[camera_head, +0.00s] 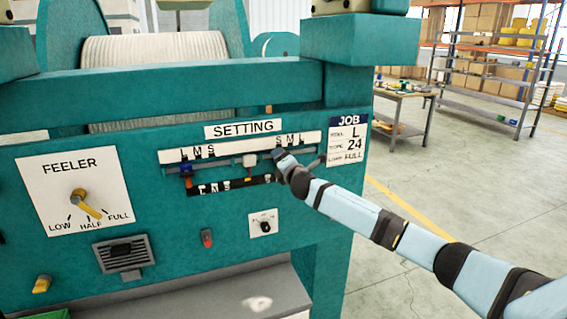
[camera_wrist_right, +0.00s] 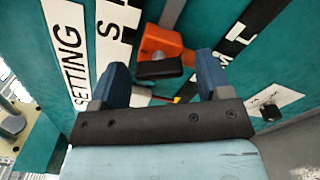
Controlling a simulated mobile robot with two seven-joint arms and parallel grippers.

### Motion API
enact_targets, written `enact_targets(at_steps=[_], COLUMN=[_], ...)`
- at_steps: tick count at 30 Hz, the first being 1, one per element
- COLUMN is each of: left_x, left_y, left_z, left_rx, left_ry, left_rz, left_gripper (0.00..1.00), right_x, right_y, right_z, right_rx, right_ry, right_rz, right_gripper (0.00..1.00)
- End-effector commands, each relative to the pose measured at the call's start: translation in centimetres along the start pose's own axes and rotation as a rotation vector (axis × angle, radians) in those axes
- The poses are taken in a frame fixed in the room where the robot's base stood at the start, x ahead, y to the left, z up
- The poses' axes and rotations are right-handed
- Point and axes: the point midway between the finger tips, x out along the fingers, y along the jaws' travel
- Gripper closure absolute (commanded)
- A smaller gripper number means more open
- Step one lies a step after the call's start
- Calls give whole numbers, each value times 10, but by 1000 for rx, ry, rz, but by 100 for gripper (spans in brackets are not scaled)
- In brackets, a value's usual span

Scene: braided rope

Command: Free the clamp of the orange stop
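The orange stop (camera_wrist_right: 168,45) shows in the right wrist view, on the slotted rail of the teal machine. Its black clamp piece (camera_wrist_right: 160,70) faces my right gripper (camera_wrist_right: 161,63). The two blue fingers are spread apart, one on each side of the clamp. I see no contact and cannot tell the remaining depth. In the head view my right gripper (camera_head: 279,153) covers the stop, near the S M L marks at the right of the scale. My left gripper is not in view.
The feeler dial (camera_head: 80,195), a red lever (camera_head: 206,238), a small black knob (camera_head: 264,226) and the job card (camera_head: 347,137) are on the same panel.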

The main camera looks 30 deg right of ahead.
Motion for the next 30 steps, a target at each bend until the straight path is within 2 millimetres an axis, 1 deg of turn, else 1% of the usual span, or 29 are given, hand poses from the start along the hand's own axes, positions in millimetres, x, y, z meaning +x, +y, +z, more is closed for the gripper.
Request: enact_targets(at_steps=[8, 11, 13, 17, 19, 24, 27, 30], left_x=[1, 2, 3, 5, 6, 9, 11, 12], left_y=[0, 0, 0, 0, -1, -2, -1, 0], left_z=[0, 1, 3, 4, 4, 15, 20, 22], left_rx=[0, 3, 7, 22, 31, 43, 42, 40], left_ry=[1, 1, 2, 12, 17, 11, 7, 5], left_rz=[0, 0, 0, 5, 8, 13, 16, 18], left_gripper=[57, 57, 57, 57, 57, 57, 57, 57], right_x=[-1, -6, -14, -40, -57, -96, -114, -127], right_y=[0, -1, -1, -3, -3, -3, -2, -2], right_z=[0, 0, 0, -2, -2, -2, -1, -1], right_rx=[2, 1, 2, 0, -1, -1, -1, -1], right_ry=[0, -1, 0, 2, 3, 2, 1, 1], right_rz=[0, 0, 1, 1, 1, 1, 1, 0], right_gripper=[28, 28, 28, 28, 28, 28, 28, 28])
